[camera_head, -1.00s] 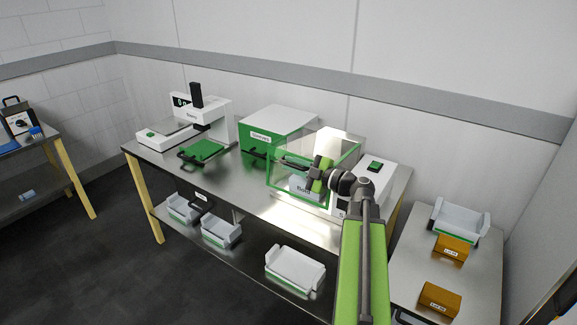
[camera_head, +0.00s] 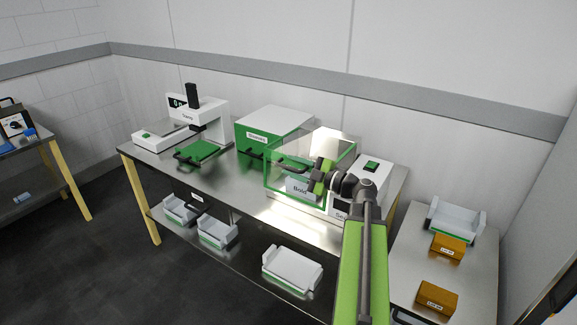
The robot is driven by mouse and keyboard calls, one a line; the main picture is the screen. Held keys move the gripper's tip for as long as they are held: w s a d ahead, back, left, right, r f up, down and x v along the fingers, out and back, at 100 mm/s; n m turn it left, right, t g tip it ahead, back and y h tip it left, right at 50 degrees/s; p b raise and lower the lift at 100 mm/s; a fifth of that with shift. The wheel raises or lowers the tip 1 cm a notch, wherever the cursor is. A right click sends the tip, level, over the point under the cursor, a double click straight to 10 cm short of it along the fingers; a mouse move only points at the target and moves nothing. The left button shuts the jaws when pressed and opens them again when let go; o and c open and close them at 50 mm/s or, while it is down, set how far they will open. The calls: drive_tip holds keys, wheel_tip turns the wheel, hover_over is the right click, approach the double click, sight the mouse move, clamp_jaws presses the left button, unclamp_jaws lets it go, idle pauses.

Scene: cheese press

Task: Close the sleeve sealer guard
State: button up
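The sleeve sealer (camera_head: 371,172) is a white machine with a green button at the right end of the steel table. Its guard (camera_head: 268,185) is a clear box with green edges, standing in front and to the left of the white body. A white labelled block (camera_head: 299,187) shows inside or behind the guard's clear panel. My gripper (camera_head: 318,178) is at the guard's right side, beside or over the clear panel. Its fingertips are too small and partly hidden to tell whether they touch the guard or are open.
The steel table (camera_head: 240,205) also holds a green-and-white box (camera_head: 272,128), a white press-like machine (camera_head: 208,115) and a green tray (camera_head: 200,151). White trays (camera_head: 292,268) stand on the lower shelf. A side table (camera_head: 475,262) at right carries orange boxes (camera_head: 437,298) and a white tray.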

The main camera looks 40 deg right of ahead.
drive_tip(key=v, duration=1.5)
drive_tip(key=shift+s+d, duration=0.15)
drive_tip(key=shift+s, duration=0.2)
drive_tip(key=shift+f, duration=0.1)
